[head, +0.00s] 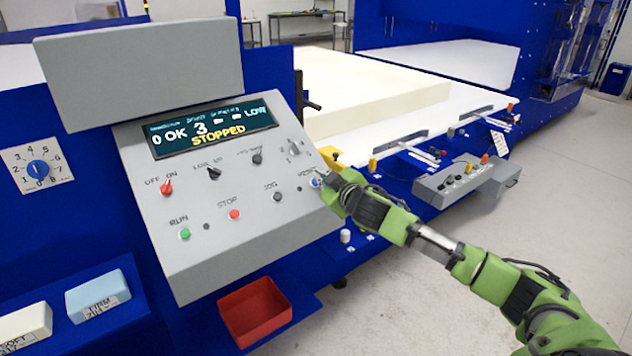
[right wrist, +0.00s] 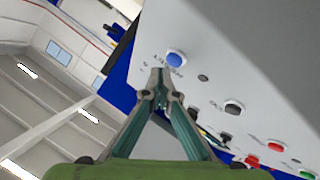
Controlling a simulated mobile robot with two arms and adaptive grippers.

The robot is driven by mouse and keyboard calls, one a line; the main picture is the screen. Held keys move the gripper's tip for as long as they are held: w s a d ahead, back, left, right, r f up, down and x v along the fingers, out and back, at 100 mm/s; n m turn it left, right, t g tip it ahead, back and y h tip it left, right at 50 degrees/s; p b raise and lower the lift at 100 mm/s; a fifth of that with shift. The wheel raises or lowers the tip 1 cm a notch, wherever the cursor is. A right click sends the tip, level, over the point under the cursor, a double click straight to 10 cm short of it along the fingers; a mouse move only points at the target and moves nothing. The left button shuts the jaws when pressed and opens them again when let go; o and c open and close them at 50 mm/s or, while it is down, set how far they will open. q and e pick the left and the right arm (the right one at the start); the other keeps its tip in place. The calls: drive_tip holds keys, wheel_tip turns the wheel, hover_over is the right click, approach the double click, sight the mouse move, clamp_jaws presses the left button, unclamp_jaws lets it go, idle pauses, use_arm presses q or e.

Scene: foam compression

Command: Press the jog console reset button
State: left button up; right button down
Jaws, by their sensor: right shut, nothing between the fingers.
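The grey jog console (head: 215,245) has a sloped face with a lit display (head: 210,125) reading "STOPPED". A blue button (head: 315,183) sits at its right side, partly covered by my right gripper (head: 325,179); its label is too small to read surely. The right wrist view shows the blue button (right wrist: 174,59) in a pale ring, just beyond the tips of my right gripper (right wrist: 160,72). The fingers are shut and empty, pointing at the console face. I cannot tell whether the tips touch it. My left gripper is not in view.
A green run button (head: 185,234), a red stop button (head: 234,214) and a dark jog button (head: 277,197) share the panel. A red tray (head: 255,312) and foam blocks (head: 98,296) lie below. A smaller control box (head: 466,182) stands at right.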

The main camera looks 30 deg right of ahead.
drive_tip(key=shift+f, duration=0.15)
drive_tip(key=shift+w+f, duration=0.2)
drive_tip(key=shift+w, duration=0.05)
drive_tip(key=shift+w+f+b, duration=0.2)
drive_tip(key=shift+f+b, duration=0.1)
drive_tip(key=shift+f, duration=0.15)
idle(0.8)
idle(0.4)
drive_tip(key=shift+s+r+p, duration=0.45)
drive_tip(key=shift+r+p, duration=0.25)
drive_tip(key=shift+p, duration=0.05)
drive_tip(key=shift+r+p, duration=0.3)
drive_tip(key=s+r+p, duration=0.1)
drive_tip(key=r, duration=0.1)
drive_tip(key=s+r+p, duration=0.1)
drive_tip(key=p, duration=0.1)
drive_tip(key=shift+s+d+r, duration=0.15)
drive_tip(key=shift+s+r, duration=0.15)
drive_tip(key=shift+r, duration=0.05)
